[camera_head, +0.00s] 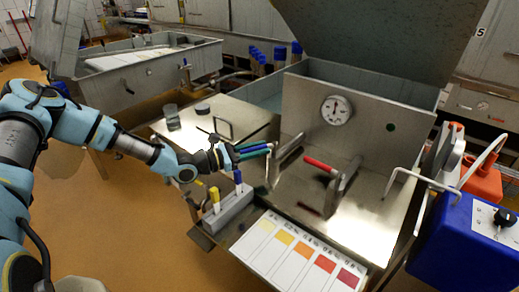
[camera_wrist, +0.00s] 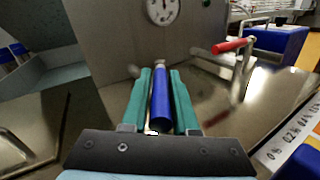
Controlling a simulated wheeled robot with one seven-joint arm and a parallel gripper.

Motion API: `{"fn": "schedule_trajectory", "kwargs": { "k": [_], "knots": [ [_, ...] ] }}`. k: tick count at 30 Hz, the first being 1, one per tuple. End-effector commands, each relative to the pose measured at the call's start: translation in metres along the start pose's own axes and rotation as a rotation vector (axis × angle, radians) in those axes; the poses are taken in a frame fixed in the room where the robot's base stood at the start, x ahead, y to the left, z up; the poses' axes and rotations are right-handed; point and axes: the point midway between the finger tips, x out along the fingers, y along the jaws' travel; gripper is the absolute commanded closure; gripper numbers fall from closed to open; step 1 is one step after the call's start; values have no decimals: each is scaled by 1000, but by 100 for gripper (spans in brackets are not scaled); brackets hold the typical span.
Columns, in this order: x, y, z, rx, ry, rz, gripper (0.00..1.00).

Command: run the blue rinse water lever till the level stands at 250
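The blue lever handle (camera_wrist: 160,105) lies between the two green fingers of my gripper (camera_wrist: 160,90) in the wrist view. The fingers lie close along both sides of the handle and look shut on it. In the head view my gripper (camera_head: 255,150) reaches from the left over the steel bench, and the fingers mostly hide the blue handle. A round white dial (camera_head: 336,110) is on the upright steel panel behind the lever; it also shows at the top of the wrist view (camera_wrist: 162,10). Its numbers are too small to read.
A red-handled lever (camera_head: 320,165) stands to the right of my gripper. A small grey block with yellow and blue handles (camera_head: 228,210) and a colour chart (camera_head: 298,258) are at the front. A blue box (camera_head: 462,243) is at the right.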

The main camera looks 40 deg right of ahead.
Motion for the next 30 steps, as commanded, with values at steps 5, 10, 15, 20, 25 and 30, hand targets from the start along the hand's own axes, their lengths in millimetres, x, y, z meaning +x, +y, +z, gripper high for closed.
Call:
{"fn": "schedule_trajectory", "kwargs": {
  "k": [5,10,15,20,25,30],
  "knots": [
    [0,0,0,0,0,-1,51],
    [0,0,0,0,0,-1,48],
    [-3,0,-1,1,0,-1,48],
    [-24,0,-2,1,1,2,48],
    [-59,0,-3,2,1,2,48],
    [-88,0,-2,1,0,1,48]
  ]
}}
